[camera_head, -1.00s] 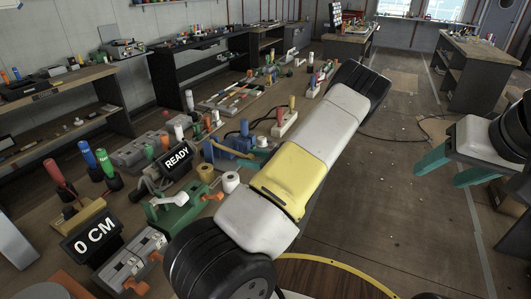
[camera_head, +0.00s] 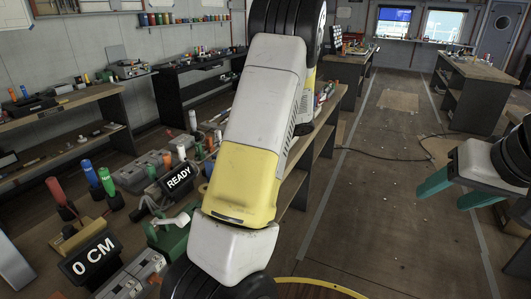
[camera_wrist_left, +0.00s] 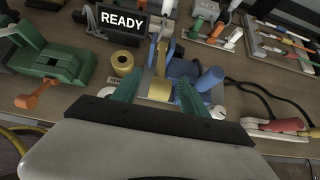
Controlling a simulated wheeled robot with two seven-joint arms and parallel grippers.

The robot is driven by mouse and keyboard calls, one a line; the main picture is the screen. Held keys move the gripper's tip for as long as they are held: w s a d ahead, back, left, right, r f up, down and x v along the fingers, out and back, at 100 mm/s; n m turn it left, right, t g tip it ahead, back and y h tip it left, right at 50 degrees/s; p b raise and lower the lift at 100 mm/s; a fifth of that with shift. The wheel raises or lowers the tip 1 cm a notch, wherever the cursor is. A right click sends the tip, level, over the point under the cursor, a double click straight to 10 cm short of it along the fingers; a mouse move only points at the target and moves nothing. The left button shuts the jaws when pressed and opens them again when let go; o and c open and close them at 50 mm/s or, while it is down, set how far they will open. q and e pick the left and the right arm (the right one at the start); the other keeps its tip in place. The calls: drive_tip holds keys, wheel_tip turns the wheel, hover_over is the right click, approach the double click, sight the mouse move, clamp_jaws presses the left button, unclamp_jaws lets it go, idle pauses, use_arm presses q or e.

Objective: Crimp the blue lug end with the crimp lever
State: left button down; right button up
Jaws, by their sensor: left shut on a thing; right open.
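In the left wrist view, my left gripper (camera_wrist_left: 157,84) has its teal fingers on either side of a tan-yellow lever (camera_wrist_left: 160,91), apparently the crimp lever, and is shut on it. A blue body (camera_wrist_left: 184,70) stands just behind, with a blue cylinder (camera_wrist_left: 211,78) to its right; I cannot tell which part is the blue lug end. In the head view my left arm hides the left gripper and this spot. My right gripper (camera_head: 462,190) is open and empty over the floor at the right, away from the bench.
A READY display (camera_head: 178,177) and a 0 CM display (camera_head: 92,252) stand on the bench. A green device with an orange handle (camera_wrist_left: 38,95) and a tan spool (camera_wrist_left: 122,63) are left of the lever. Dark cables and a red-handled piece (camera_wrist_left: 280,125) are on the right.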

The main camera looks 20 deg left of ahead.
use_arm(q)
drive_tip(key=shift+a+r, duration=0.2)
drive_tip(key=shift+r, duration=0.05)
drive_tip(key=c, duration=0.6)
unclamp_jaws()
drive_tip(key=v, duration=0.7)
drive_tip(key=shift+d+r, duration=0.2)
drive_tip(key=shift+d, duration=0.1)
drive_tip(key=shift+s, duration=0.1)
